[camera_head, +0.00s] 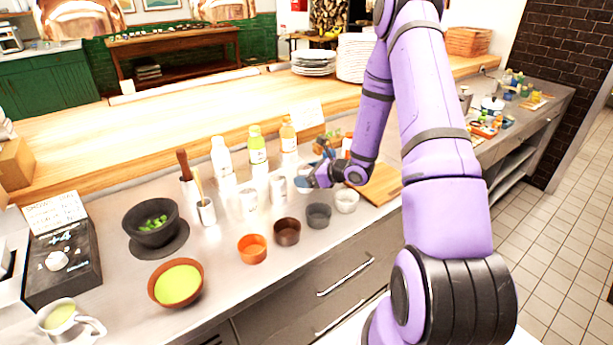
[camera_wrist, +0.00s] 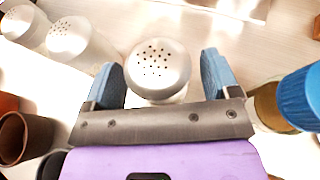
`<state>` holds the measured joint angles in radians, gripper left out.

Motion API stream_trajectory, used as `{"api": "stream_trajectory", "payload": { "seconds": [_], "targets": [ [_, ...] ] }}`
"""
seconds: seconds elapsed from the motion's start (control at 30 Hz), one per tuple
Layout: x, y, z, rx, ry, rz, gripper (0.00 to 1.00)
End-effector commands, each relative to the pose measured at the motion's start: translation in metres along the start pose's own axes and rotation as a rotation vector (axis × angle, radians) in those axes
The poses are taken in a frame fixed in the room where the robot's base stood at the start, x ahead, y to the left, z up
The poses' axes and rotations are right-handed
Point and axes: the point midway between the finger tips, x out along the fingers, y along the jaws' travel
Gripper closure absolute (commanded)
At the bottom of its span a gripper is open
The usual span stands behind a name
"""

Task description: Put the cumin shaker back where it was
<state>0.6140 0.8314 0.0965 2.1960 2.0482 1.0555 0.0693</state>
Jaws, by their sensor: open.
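My gripper (camera_wrist: 163,78) is open, with its two blue fingers on either side of a shaker (camera_wrist: 158,66) with a domed, perforated metal lid. A gap shows between the left finger and the lid. The right finger is also apart from it. No label is readable, so I cannot tell if this is the cumin shaker. Two similar shakers (camera_wrist: 75,38) (camera_wrist: 24,26) stand to the left in the wrist view. In the head view my gripper (camera_head: 312,177) is low over the steel counter, beside the shakers (camera_head: 278,188) (camera_head: 248,202), and largely hides the shaker between its fingers.
Small bowls, orange (camera_head: 252,249), brown (camera_head: 287,232) and grey (camera_head: 318,215), line the counter's front. Sauce bottles (camera_head: 257,146) stand behind the shakers. A wooden board (camera_head: 382,186) lies right of my gripper. A blue-capped container (camera_wrist: 300,98) is close by the right finger.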

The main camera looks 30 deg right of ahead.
Motion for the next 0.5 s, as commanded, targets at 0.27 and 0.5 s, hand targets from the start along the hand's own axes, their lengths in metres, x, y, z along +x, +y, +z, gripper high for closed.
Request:
{"api": "stream_trajectory", "payload": {
  "seconds": [0.27, 0.5],
  "targets": [
    [-0.050, -0.001, -0.001, 0.001, 0.002, -0.005, 0.18],
    [-0.094, -0.001, -0.001, 0.002, 0.001, -0.004, 0.18]
  ]
}}
